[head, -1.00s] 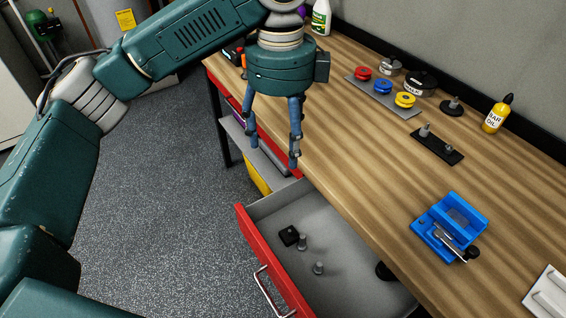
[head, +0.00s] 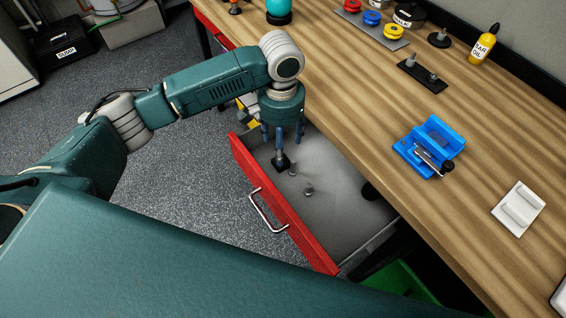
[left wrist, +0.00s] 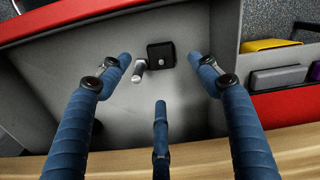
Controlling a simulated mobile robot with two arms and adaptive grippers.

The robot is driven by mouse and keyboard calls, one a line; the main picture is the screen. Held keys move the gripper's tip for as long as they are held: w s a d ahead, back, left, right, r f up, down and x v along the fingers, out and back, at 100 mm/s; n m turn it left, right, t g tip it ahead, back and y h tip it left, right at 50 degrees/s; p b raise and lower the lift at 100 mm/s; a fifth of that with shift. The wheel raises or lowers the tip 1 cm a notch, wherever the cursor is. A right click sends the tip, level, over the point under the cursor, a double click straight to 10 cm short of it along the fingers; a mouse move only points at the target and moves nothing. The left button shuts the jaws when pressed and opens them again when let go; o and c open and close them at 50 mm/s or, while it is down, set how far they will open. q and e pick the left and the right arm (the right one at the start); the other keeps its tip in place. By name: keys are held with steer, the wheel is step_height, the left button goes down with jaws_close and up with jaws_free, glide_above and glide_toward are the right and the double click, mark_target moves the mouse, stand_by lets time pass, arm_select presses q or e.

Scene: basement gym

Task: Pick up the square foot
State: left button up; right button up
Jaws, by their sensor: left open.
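The square foot (head: 283,166) is a small black square block with a light stud at its centre. It lies on the floor of the open red-fronted drawer (head: 330,215), near the drawer front. In the left wrist view the square foot (left wrist: 161,55) lies beyond the middle of the spread fingers, in clear sight. My left gripper (head: 279,138) points down over the drawer, open and empty, above the foot. Its three blue fingers also show in the left wrist view (left wrist: 160,76). In the head view a finger overlaps the foot's edge; contact cannot be told. My right gripper is out of view.
A dark round object (head: 370,192) sits by the bench side. The wooden bench (head: 350,110) overhangs the drawer, with a blue fixture (head: 428,148) on top.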

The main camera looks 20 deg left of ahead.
arm_select(q)
step_height(320, 180, down, 7)
steer(key=shift+a+f, duration=0.1)
steer(key=shift+f, duration=0.1)
steer(key=c, duration=1.3)
steer(key=shift+c, duration=0.2)
steer(key=shift+w+r, duration=0.1)
steer(key=shift+r, duration=0.1)
